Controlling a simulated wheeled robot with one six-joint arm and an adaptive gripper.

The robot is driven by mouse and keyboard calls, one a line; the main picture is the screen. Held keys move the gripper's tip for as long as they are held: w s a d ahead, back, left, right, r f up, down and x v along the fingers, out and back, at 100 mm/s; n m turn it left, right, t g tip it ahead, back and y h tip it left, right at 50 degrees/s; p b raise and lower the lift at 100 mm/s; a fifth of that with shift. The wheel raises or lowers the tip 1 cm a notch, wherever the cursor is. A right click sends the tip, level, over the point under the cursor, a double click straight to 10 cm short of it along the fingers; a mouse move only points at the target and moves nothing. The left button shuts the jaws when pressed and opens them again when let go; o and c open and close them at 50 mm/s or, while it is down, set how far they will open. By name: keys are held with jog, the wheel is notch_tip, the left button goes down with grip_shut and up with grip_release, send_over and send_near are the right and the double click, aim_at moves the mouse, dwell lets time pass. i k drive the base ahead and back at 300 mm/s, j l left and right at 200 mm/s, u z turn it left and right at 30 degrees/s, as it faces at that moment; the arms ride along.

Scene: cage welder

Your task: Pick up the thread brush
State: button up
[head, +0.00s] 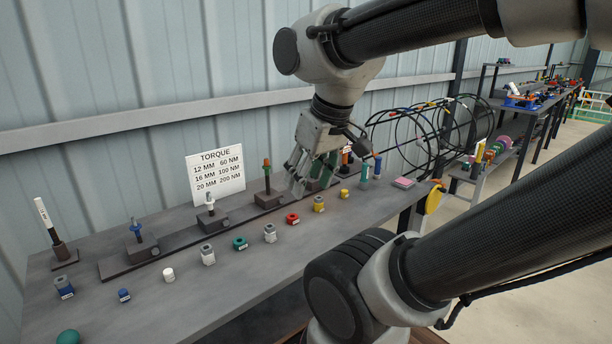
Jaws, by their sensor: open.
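I cannot make out for certain which thing is the thread brush. Nothing shows clearly between the fingers. Slim upright items stand right of the gripper, among them a green one with a blue top (364,173). A white labelled stick (45,217) stands in a dark holder at the far left.
A white torque sign (215,174) leans at the wall. Several small nuts and caps, such as a red one (293,219) and a green one (239,243), line the bench front. Black wire hoops (440,128) stand at the right end, near a pink pad (403,183).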

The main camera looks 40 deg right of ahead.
aim_at(363, 185)
jog(key=z, duration=1.4)
